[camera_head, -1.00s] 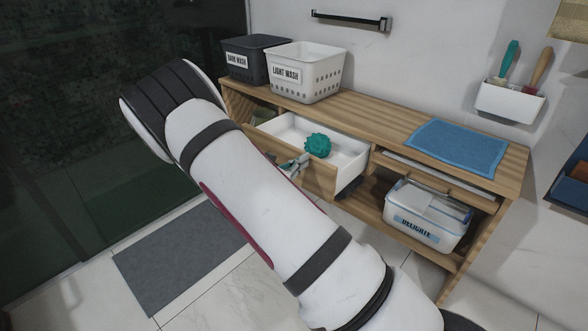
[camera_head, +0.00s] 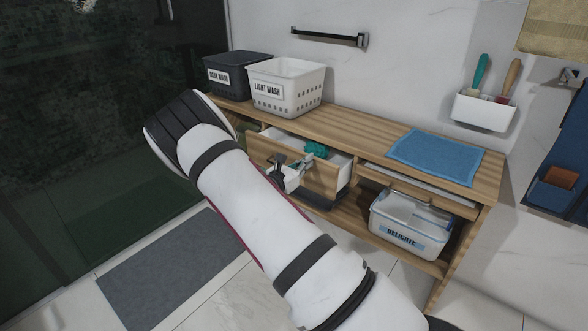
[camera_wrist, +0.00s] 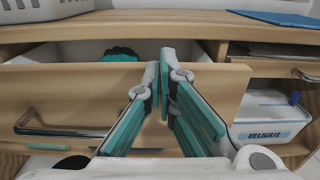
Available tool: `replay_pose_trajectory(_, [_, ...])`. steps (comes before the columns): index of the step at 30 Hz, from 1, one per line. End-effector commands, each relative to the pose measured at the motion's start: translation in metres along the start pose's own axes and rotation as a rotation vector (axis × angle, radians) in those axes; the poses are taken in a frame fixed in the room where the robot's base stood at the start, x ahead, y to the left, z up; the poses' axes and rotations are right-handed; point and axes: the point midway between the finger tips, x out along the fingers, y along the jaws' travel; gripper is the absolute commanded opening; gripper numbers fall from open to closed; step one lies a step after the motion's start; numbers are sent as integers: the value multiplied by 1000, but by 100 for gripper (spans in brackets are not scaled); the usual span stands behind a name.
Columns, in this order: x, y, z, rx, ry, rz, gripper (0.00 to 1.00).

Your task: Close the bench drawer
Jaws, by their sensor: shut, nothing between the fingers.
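The bench drawer (camera_head: 320,181) is partly open, with its wooden front standing out from the bench. A white inner side and part of a teal spiky ball (camera_head: 316,149) show behind the front. My gripper (camera_head: 287,170) is at the drawer front, its fingers shut and empty. In the wrist view my fingertips (camera_wrist: 168,72) overlap the upper part of the drawer front (camera_wrist: 215,82); I cannot tell if they touch it. The metal handle (camera_wrist: 62,132) is left of and below the fingers. A teal patch of the ball (camera_wrist: 120,54) shows behind the front.
The wooden bench (camera_head: 345,130) carries a dark basket (camera_head: 225,84), a white basket (camera_head: 290,95) and a blue towel (camera_head: 436,157). A "DELICATE" bin (camera_head: 410,222) stands on the shelf at right. A grey mat (camera_head: 165,270) lies on the floor.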

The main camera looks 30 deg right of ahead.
Motion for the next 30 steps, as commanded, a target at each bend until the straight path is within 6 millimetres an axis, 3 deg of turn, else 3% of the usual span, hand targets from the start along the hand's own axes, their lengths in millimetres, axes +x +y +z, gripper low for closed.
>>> replay_pose_trajectory(6, [38, 0, 0, 0, -1, -1, 0])
replay_pose_trajectory(12, [56, 0, -1, 0, 1, -1, 0])
replay_pose_trajectory(30, [58, 1, 0, 0, 1, 0, 0])
